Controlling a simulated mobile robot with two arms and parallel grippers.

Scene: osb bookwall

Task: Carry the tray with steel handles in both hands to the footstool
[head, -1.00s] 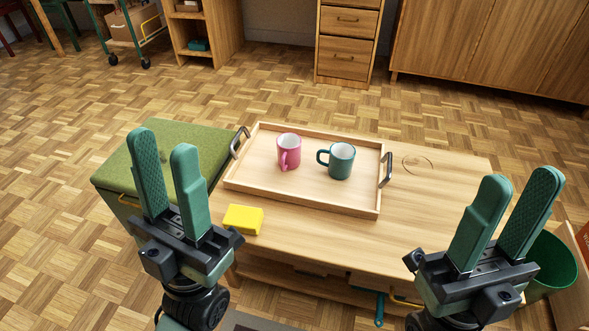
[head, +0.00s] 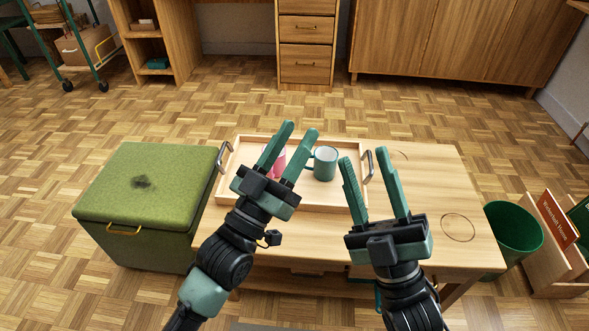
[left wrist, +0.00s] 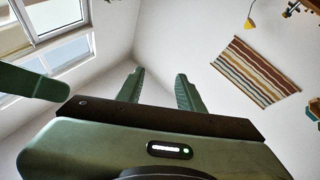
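The wooden tray (head: 318,202) lies flat on the low wooden table. One steel handle (head: 223,158) is at its left end and another steel handle (head: 370,165) at its right end. A pink mug (head: 268,166), partly hidden by my left gripper, and a teal mug (head: 325,164) stand in it. The green footstool (head: 115,188) is left of the table. My left gripper (head: 299,131) is open and empty, raised in front of the tray. My right gripper (head: 372,162) is open and empty, raised near the tray's right end. The left wrist view shows the left fingers (left wrist: 160,88) apart, pointing upward.
The table (head: 440,185) has free room right of the tray. A green bin (head: 513,228) and a wooden crate (head: 550,240) stand at the right. Drawers (head: 306,45) and a cabinet (head: 440,40) line the back. Open parquet floor lies between.

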